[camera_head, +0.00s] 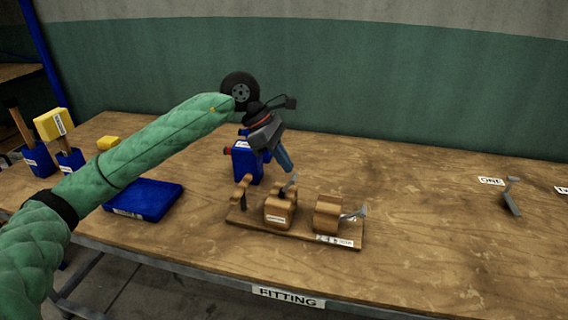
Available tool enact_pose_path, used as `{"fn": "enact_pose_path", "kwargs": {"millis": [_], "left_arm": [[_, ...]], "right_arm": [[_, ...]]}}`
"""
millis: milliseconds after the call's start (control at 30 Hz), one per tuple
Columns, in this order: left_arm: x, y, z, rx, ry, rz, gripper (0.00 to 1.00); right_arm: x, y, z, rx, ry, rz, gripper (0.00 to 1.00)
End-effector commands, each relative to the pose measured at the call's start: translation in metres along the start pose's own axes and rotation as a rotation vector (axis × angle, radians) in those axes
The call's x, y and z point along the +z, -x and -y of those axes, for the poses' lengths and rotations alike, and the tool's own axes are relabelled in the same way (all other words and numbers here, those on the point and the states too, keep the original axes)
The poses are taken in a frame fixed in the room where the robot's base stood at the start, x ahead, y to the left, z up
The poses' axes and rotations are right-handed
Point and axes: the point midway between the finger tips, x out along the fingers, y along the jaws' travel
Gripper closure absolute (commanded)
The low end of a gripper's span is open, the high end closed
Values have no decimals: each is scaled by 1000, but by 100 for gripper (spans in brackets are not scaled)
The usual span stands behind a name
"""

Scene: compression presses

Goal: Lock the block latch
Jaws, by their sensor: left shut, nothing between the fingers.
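A wooden latch fixture (297,234) lies on the workbench, with two rounded wooden blocks on its base. The right block (327,211) has a grey metal lever (355,213) that sticks out to the right. My left gripper (288,168) points down with its blue fingertips shut and empty, just above the left block's lever. I cannot tell whether they touch. My right gripper is not in view.
A wooden peg (241,190) stands at the base's left end. A blue device (245,164) stands behind it, partly hidden by my arm. A blue box (143,199) lies to the left. A grey metal piece (511,198) lies far right. The bench between is clear.

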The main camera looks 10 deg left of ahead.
Motion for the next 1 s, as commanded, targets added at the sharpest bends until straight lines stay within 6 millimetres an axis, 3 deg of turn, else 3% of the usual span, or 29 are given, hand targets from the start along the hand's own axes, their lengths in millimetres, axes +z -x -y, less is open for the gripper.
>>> {"fn": "enact_pose_path", "kwargs": {"millis": [633, 867, 1000], "left_arm": [[6, 13, 0, 1, 0, -1, 100], [16, 48, 0, 4, 3, 0, 100], [24, 71, 0, 4, 1, 0, 100]], "right_arm": [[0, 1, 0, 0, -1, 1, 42], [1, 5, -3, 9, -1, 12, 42], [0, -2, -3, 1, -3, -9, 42]]}}
